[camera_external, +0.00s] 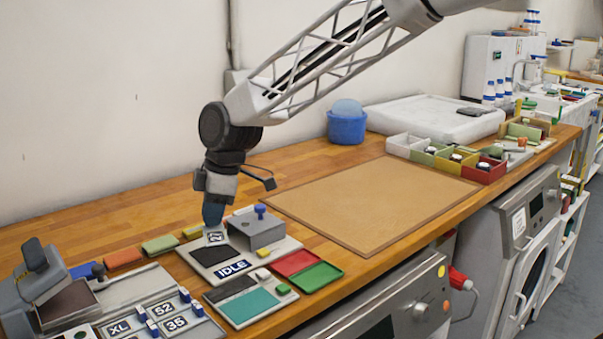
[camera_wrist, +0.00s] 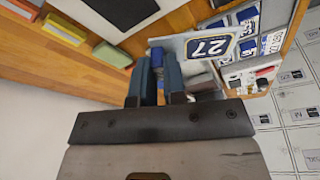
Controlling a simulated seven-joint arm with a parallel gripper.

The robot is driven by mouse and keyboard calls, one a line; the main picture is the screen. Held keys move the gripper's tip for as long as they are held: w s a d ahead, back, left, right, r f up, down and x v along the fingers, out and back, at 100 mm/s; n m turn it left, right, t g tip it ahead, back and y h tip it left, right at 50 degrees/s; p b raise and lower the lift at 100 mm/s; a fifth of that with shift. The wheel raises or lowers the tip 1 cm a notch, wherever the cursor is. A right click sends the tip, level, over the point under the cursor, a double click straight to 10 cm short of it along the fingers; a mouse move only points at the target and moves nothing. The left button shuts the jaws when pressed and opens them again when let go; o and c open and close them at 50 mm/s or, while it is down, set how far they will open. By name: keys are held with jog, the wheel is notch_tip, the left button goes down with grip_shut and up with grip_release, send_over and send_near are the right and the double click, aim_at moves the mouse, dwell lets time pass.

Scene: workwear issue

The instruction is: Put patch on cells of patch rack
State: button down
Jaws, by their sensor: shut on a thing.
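My gripper (camera_external: 213,222) points down at the left part of the bench, its blue fingers shut. In the wrist view its fingers (camera_wrist: 158,75) are closed around a small blue tab beside a patch marked 27 (camera_wrist: 208,47). The patch also shows just under the fingertips in the external view (camera_external: 214,238), over the dark pad of the station marked IDLE; its height above the pad is unclear. The patch rack (camera_external: 168,338) at the front left shows patches marked XL (camera_external: 119,328), 52 (camera_external: 162,308) and 35 (camera_external: 176,323), with blue tabs.
A grey block with a blue knob (camera_external: 260,212) stands right of my gripper. Red (camera_external: 297,262) and green (camera_external: 319,276) trays and a teal pad (camera_external: 250,306) lie in front. A press-like device (camera_external: 40,285) stands far left. The brown mat (camera_external: 370,200) is clear.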

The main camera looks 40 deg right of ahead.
aim_at(185, 328)
jog(key=s+a+f+n+g, duration=0.2)
jog(key=s+a+n, duration=0.7)
jog(key=s+a, duration=0.3)
jog(key=shift+a+f+g, duration=0.2)
jog(key=shift+a+g, duration=0.1)
jog(key=shift+a, duration=0.55)
jog(key=shift+f, duration=0.15)
jog(key=shift+f, duration=3.25)
jog(key=shift+f, duration=0.35)
jog(key=c, duration=1.1)
grip_release()
jog(key=v, duration=0.7)
jog(key=shift+r, duration=0.4)
jog(key=shift+d, duration=0.1)
